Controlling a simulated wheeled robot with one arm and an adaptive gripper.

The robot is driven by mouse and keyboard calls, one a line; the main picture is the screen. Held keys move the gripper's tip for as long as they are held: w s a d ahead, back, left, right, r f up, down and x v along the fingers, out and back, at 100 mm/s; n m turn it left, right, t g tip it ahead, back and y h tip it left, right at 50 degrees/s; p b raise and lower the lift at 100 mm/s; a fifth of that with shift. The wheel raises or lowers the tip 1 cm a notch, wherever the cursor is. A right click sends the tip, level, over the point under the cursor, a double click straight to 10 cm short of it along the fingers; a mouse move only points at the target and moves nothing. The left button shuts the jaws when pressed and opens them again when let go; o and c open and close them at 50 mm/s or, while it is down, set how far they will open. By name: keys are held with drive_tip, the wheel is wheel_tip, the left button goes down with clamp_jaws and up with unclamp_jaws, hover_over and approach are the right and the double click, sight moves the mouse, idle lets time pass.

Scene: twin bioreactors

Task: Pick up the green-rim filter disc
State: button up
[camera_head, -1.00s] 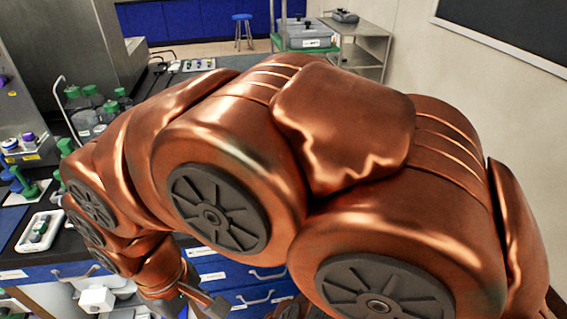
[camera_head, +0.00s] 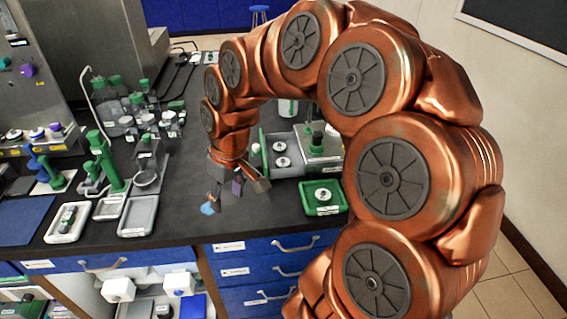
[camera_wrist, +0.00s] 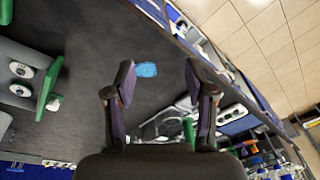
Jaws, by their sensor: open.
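A green tray (camera_head: 306,206) stands near the bench's front edge in the head view, with a pale disc (camera_head: 323,195) in it. A grey holder with a green edge (camera_head: 264,152) behind it bears two more pale discs (camera_head: 281,147); two pale discs (camera_wrist: 21,70) also show at the wrist view's left edge. I cannot tell which disc has a green rim. My gripper (camera_head: 238,190) is open and empty, pointing down over the dark bench, left of the green tray. In the wrist view its fingers (camera_wrist: 158,78) are spread apart, with a light blue item (camera_wrist: 147,70) beyond them.
The light blue item (camera_head: 208,208) lies on the bench left of my gripper. Grey trays (camera_head: 137,216) and a green stand (camera_head: 106,160) are farther left, and bottles (camera_head: 112,103) stand behind. The bench (camera_head: 190,228) around my gripper is mostly bare.

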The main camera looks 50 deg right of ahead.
drive_tip(key=w+d+f+m+t, duration=0.1)
drive_tip(key=w+d, duration=0.2)
drive_tip(key=d, duration=0.3)
drive_tip(key=w+d+f+t, duration=0.1)
drive_tip(key=w+d, duration=0.3)
drive_tip(key=d, duration=0.3)
drive_tip(key=m+t+h, duration=0.1)
drive_tip(key=m+h, duration=0.1)
approach(283, 160)
drive_tip(key=w+f, duration=0.1)
drive_tip(key=shift+w+d+f+p, duration=0.15)
drive_tip(key=shift+d+f+p, duration=0.1)
drive_tip(key=shift+f+p, duration=0.2)
drive_tip(key=shift+p+x, duration=1.4)
drive_tip(key=shift+x, duration=2.1)
drive_tip(key=shift+a+f, duration=0.1)
drive_tip(key=c, duration=0.5)
